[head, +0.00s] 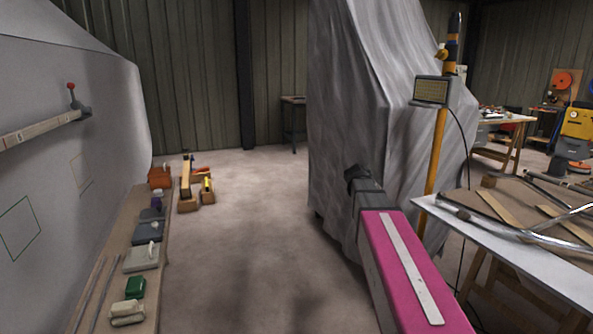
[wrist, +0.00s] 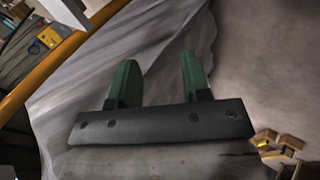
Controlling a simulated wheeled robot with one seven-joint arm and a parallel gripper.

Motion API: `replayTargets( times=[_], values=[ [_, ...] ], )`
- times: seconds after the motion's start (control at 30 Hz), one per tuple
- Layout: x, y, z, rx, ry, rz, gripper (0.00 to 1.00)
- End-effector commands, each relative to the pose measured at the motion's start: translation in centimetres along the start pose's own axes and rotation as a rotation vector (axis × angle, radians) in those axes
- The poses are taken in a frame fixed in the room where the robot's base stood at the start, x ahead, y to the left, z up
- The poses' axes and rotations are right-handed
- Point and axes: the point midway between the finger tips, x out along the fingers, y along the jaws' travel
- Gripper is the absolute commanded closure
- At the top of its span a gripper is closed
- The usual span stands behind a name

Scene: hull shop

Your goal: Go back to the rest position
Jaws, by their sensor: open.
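My gripper (wrist: 158,72) shows in the wrist view with two green fingers apart and nothing between them. Grey draped sheeting lies behind the fingers, and bare floor shows to their right. In the head view my pink arm (head: 400,262) reaches forward at right of centre and ends in dark parts in front of the tall sheeted shape. The fingers cannot be made out in the head view.
A tall sheeted shape (head: 345,90) stands ahead, with a yellow pole (head: 435,150) beside it. A cluttered table (head: 520,255) is at right. A low bench (head: 110,270) with several tools lines the pale hull (head: 60,110) at left. Wooden boxes (head: 187,204) stand on the floor; the middle floor is clear.

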Motion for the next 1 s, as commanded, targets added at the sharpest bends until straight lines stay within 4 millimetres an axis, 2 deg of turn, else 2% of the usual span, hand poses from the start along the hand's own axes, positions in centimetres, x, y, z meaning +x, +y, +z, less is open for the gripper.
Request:
replayTargets(
  times=[0.03, 0.3, 0.5, 0.6, 0.7, 0.8, 1.0],
  values=[
    [0.9, -2.5, 1.9, 0.011, -0.01, -0.048, 0.56],
    [4.0, -13.9, 9.5, 0.106, -0.076, -0.308, 0.56],
    [4.7, -21.2, 15.4, 0.189, -0.15, -0.487, 0.56],
    [4.6, -24.0, 17.8, 0.227, -0.185, -0.557, 0.56],
    [4.5, -25.9, 19.4, 0.256, -0.213, -0.607, 0.56],
    [4.4, -26.9, 20.3, 0.273, -0.229, -0.636, 0.56],
    [4.3, -27.3, 20.6, 0.281, -0.236, -0.648, 0.56]
  ],
)
